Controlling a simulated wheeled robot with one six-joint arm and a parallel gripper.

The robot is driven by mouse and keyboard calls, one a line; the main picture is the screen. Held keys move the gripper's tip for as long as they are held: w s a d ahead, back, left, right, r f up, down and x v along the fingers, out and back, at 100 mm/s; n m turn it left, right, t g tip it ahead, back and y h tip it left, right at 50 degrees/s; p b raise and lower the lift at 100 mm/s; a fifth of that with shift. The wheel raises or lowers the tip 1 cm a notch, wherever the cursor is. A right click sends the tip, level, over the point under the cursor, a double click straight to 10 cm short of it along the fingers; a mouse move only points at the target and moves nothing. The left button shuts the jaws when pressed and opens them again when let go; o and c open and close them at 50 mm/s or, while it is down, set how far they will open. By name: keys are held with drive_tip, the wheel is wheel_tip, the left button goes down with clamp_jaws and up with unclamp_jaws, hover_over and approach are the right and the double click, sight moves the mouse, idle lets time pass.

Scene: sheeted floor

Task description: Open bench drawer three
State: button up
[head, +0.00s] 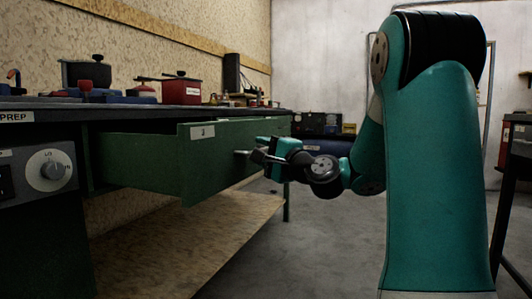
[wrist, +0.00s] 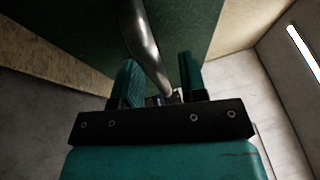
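Drawer three is a green drawer (head: 225,157) under the bench, with a white label reading "3" (head: 203,132) on its front. It stands pulled out from the bench, its left side wall showing. Its metal handle (head: 242,153) is partly hidden behind my gripper in the head view. My gripper (head: 262,156) is at the drawer front by the handle. In the wrist view the handle bar (wrist: 148,45) runs between the two teal fingers of my gripper (wrist: 160,82). The fingers stand apart, with gaps visible beside the bar.
The bench top (head: 150,112) holds a dark pot (head: 86,72), a red pot (head: 181,92) and tools. A panel with a knob (head: 52,170) is left of the drawer. A wooden lower shelf (head: 190,245) lies below. Grey floor (head: 315,240) is clear right of the bench.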

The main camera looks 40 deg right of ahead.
drive_tip(key=s+f+b, duration=0.2)
drive_tip(key=s+b, duration=0.9)
drive_tip(key=b, duration=0.2)
drive_tip(key=shift+s+f, duration=0.15)
drive_tip(key=shift+s, duration=0.2)
